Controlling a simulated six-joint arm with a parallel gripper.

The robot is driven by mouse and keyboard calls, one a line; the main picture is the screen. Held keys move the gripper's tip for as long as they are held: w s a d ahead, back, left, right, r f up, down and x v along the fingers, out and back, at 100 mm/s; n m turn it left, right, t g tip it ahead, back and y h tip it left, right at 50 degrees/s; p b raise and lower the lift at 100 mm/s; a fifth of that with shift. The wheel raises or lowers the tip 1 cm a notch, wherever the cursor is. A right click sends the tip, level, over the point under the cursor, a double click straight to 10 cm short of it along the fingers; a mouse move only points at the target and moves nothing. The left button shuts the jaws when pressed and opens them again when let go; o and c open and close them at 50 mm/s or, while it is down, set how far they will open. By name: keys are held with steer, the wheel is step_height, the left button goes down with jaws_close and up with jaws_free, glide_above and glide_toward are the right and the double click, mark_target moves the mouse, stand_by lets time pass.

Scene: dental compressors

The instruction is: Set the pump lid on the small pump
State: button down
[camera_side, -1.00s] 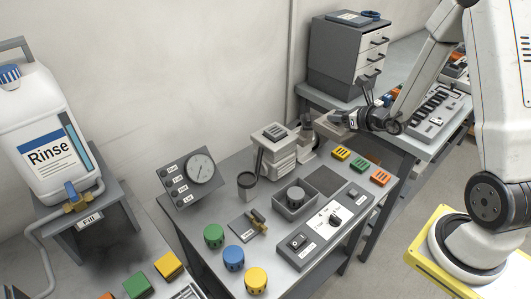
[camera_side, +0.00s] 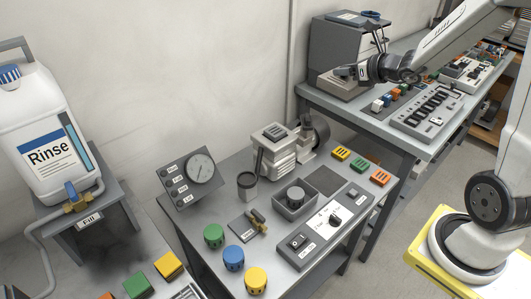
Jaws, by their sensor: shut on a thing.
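My gripper (camera_side: 350,73) is at the upper right, shut on a pale grey, flat-looking piece, which I take for the pump lid (camera_side: 336,84). The lid is in the air in front of the grey drawer cabinet, and the fingers partly hide it. It is well above and to the right of the middle table. The small pump (camera_side: 282,203) seems to be the open-topped grey box on that table, with a dark round part standing inside it. Nothing covers its top. The gripper and lid are apart from it.
A taller ribbed pump unit (camera_side: 279,150) stands behind the box, with a dark cup (camera_side: 247,186) to its left. A switch panel (camera_side: 325,228) lies in front. A gauge panel (camera_side: 188,182) and coloured knobs are at left. The drawer cabinet (camera_side: 327,45) stands behind the lid.

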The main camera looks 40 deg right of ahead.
steer(key=w+a, duration=0.2)
steer(key=a, duration=0.9)
steer(key=shift+d+f, duration=0.15)
steer(key=shift+f, duration=1.2)
steer(key=shift+d+f, duration=0.15)
steer(key=shift+f, duration=1.15)
steer(key=shift+w, duration=0.15)
steer(key=shift+w+d+f, duration=0.25)
steer(key=shift+w+f, duration=1.3)
steer(key=shift+w, duration=0.65)
steer(key=shift+w+d+f, duration=0.3)
steer(key=shift+w+f, duration=1.25)
steer(key=shift+w, duration=0.65)
steer(key=shift+w+d+f, duration=0.25)
steer(key=shift+w+f, duration=1.3)
steer(key=shift+w, duration=0.65)
steer(key=shift+w+f, duration=0.1)
steer(key=shift+w+f, duration=0.2)
steer(key=shift+f, duration=0.4)
steer(key=shift+d+f, duration=0.1)
steer(key=shift+f, duration=1)
